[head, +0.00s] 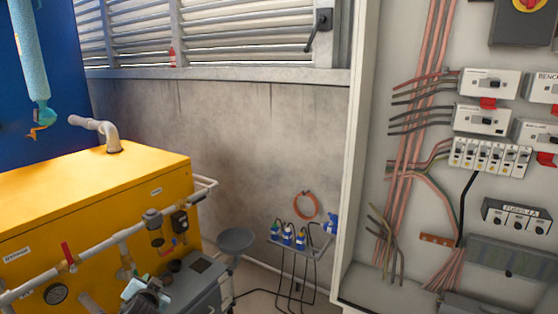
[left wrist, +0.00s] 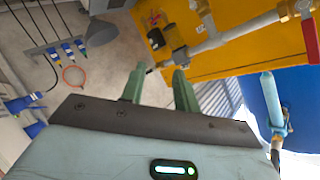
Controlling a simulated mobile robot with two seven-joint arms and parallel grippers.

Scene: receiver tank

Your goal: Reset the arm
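My left gripper (left wrist: 158,78) shows two green fingers in the left wrist view, spread apart with nothing between them. In the head view, a pale teal and dark part (head: 145,292) at the bottom, before the yellow unit, looks like this gripper, but its fingers cannot be made out there. My right gripper is not in view. A pale teal cylinder with a small orange hook-like end (head: 30,62) hangs at the upper left; I cannot tell whether it is mine.
The yellow unit (head: 90,195) carries a pipe with a red-handled valve (head: 68,253). A grey box (head: 195,284) stands by its front. An open electrical cabinet (head: 352,150) fills the right.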

